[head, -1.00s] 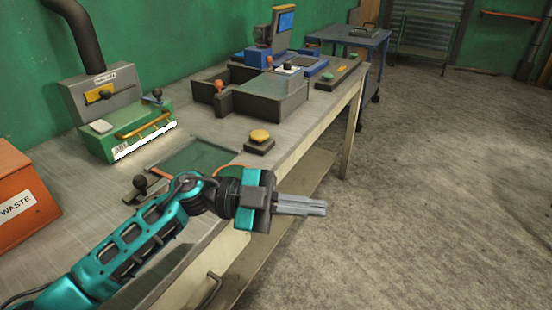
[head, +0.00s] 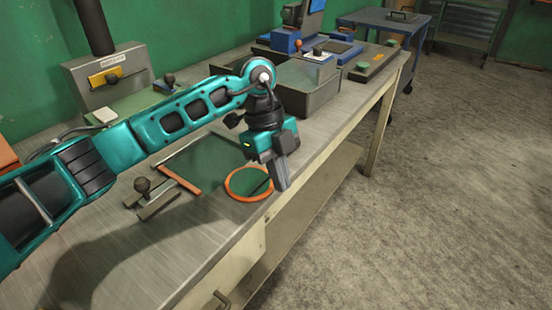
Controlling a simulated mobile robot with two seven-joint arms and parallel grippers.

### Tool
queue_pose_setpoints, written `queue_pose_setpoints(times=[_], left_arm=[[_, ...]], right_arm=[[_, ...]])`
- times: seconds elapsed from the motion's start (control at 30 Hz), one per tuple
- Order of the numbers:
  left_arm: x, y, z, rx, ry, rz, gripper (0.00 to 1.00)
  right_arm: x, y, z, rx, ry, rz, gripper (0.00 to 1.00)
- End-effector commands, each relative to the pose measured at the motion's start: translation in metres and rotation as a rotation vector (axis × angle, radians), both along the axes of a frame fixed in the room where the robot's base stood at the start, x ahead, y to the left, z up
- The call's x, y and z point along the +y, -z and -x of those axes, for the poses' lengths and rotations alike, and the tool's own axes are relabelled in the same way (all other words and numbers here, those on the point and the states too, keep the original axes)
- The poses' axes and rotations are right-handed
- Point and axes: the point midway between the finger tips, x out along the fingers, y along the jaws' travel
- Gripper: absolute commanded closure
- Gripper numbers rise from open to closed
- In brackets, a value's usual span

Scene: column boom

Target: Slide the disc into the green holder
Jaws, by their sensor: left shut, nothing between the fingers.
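My left gripper (head: 281,188) is shut and empty, its fingers pointing down at the front edge of the workbench. Just left of the fingers, a round orange-rimmed piece (head: 228,184) with a dark green middle lies on the bench; I cannot tell if it is the disc or a marked ring. A dark green flat plate (head: 208,160) lies behind it, with a red-brown strip along its left side. A green machine (head: 131,103) stands farther back, partly hidden by my left arm. I cannot tell which green thing is the holder. My right gripper is out of view.
A clamp with a dark knob (head: 143,186) sits left of the plate. A grey open box (head: 316,91) and a base with a green button (head: 362,67) stand farther along the bench. The floor to the right is clear.

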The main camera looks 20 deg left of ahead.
Motion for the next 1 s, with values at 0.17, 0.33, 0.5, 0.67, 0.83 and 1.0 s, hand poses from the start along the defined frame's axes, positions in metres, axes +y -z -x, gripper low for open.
queue_pose_setpoints(times=[0.17,0.33,0.5,0.67,0.83,1.0], left_arm=[[-0.012,0.038,0.008,0.005,0.002,0.002,1.0],[0.007,0.041,-0.005,0.0,-0.003,0.001,1.0],[0.019,0.041,-0.012,0.0,0.0,0.002,1.0],[0.022,0.04,-0.013,-0.001,0.003,0.003,1.0],[0.022,0.04,-0.013,0.0,0.002,0.003,1.0],[0.024,0.039,-0.015,0.0,0.001,0.002,1.0]], right_arm=[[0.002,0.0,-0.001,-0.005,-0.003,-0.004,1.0],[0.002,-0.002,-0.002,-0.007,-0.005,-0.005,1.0],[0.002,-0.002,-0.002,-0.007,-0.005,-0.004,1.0],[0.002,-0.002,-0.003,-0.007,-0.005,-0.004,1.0],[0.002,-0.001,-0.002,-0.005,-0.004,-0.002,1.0],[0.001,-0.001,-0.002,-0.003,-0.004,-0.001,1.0]])
